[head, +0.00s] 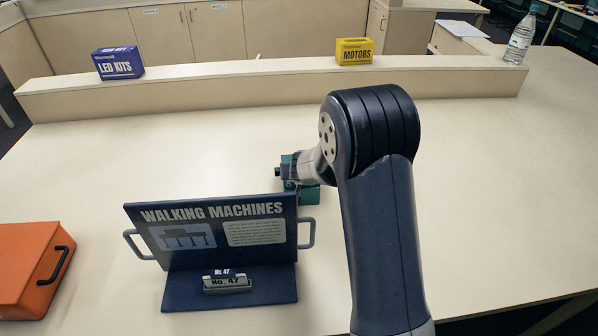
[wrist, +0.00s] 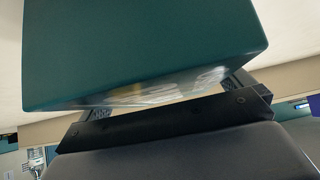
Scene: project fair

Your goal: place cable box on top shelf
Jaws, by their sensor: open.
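A teal box (head: 308,195), which I take to be the cable box, stands on the table behind the sign, mostly hidden by my arm and gripper. In the wrist view the teal box (wrist: 140,50) fills the upper part, close in front of my gripper (wrist: 160,112). The jaws are open, and the box is right at them. Whether they touch it, I cannot tell. In the head view my gripper (head: 291,168) is low beside the box, partly hidden. The long raised shelf (head: 230,75) runs along the back of the table.
On the shelf stand a blue LED KITS box (head: 118,63), a yellow MOTORS box (head: 354,51) and a bottle (head: 521,38). The shelf between the boxes is bare. A WALKING MACHINES sign (head: 220,232) stands in front, an orange case (head: 28,265) at left. The table's right is clear.

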